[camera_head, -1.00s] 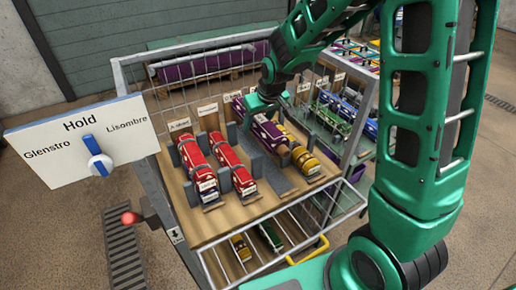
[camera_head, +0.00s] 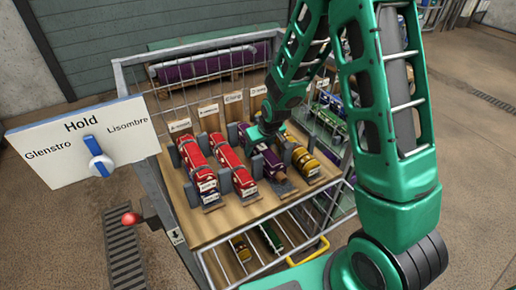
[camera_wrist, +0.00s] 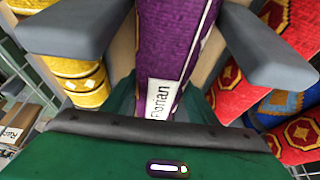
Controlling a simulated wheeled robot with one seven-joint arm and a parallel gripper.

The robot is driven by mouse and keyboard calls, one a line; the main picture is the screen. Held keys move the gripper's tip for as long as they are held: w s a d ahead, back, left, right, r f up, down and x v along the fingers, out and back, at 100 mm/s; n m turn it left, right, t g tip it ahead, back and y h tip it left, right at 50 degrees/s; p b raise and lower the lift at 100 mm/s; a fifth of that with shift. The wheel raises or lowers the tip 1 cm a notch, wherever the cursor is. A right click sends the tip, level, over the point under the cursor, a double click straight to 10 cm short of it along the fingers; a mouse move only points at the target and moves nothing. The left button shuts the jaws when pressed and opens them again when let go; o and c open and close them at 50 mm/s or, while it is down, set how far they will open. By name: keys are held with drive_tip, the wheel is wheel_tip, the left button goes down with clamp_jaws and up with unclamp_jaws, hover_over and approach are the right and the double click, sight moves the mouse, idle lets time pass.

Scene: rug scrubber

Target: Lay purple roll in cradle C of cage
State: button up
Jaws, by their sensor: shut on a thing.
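The purple roll (camera_head: 271,162) is in the third cradle place from the left on the cage's wooden deck (camera_head: 235,222), between red rolls and a yellow roll. In the wrist view the purple roll (camera_wrist: 168,45) carries a white tag reading "Florian" and lies lengthwise between the grey cradle blocks (camera_wrist: 262,45). My gripper (camera_head: 258,138) is shut on the far part of the purple roll, its green fingers on both sides. I cannot tell whether the roll bears fully on the cradle. The cradle letters are too small to read.
Two red rolls (camera_head: 230,165) lie left of the purple roll, and a yellow roll (camera_head: 304,160) lies close on its right. The cage's wire walls (camera_head: 200,80) stand around the deck. A "Hold" sign with a blue knob (camera_head: 100,165) stands at the left.

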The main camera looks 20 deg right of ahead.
drive_tip(key=o, duration=1.6)
drive_tip(key=shift+o, duration=0.2)
drive_tip(key=v, duration=1.2)
drive_tip(key=shift+r, duration=0.1)
drive_tip(key=s+d+r+m+g+h, duration=0.1)
drive_tip(key=s+d+r+m, duration=0.1)
drive_tip(key=s+d+r, duration=0.35)
drive_tip(key=s+d+r+m+g, duration=0.1)
drive_tip(key=s+d+m, duration=0.1)
drive_tip(key=s, duration=0.6)
drive_tip(key=s+d+r+m+g, duration=0.1)
drive_tip(key=s+d+r+m, duration=0.1)
drive_tip(key=s+d, duration=0.3)
drive_tip(key=s+d+r+m+g, duration=0.1)
drive_tip(key=s+d, duration=0.3)
drive_tip(key=s, duration=0.9)
drive_tip(key=shift+s+d+r+m+g, duration=0.3)
drive_tip(key=shift+m+g, duration=0.2)
drive_tip(key=shift+m, duration=0.3)
